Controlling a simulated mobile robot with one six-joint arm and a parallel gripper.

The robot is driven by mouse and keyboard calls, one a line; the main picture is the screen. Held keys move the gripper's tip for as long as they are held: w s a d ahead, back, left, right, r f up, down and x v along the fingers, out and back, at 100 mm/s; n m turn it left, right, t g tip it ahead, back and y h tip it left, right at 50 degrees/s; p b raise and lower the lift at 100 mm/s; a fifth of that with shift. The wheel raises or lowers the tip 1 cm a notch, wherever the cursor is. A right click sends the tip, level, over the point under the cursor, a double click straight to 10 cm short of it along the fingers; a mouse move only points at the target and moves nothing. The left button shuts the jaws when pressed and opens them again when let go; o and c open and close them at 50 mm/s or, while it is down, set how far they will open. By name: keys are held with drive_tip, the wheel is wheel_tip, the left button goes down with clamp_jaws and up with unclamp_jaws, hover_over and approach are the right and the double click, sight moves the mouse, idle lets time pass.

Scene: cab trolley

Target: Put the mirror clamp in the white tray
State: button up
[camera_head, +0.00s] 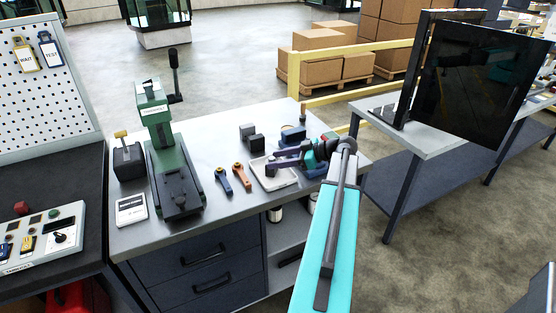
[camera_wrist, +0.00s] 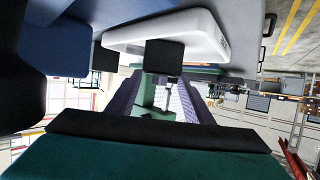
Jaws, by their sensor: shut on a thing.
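The white tray (camera_head: 262,183) lies on the grey bench top near its front right part. It also shows large in the wrist view (camera_wrist: 200,32). My gripper (camera_head: 274,166) reaches in from the right with its purple fingers low over the tray. It is shut on a small dark block, which I take to be the mirror clamp (camera_wrist: 163,56). In the wrist view the block sits at the fingertips, in front of the tray's edge. I cannot tell whether it touches the tray. In the head view the fingers mostly hide it.
A blue tool (camera_head: 223,180) and an orange tool (camera_head: 241,176) lie left of the tray. A black two-part block (camera_head: 251,138) and a blue block (camera_head: 293,134) stand behind it. A green press (camera_head: 165,150) stands further left. The bench's front edge is close to the tray.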

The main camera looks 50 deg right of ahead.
drive_tip(key=o, duration=1.4)
drive_tip(key=shift+r, duration=0.1)
drive_tip(key=shift+s+d, duration=0.2)
drive_tip(key=shift+s, duration=0.1)
drive_tip(key=b+v, duration=0.3)
drive_tip(key=v, duration=0.8)
drive_tip(key=shift+r+b, duration=0.2)
drive_tip(key=shift+b, duration=0.15)
drive_tip(key=shift+s, duration=0.2)
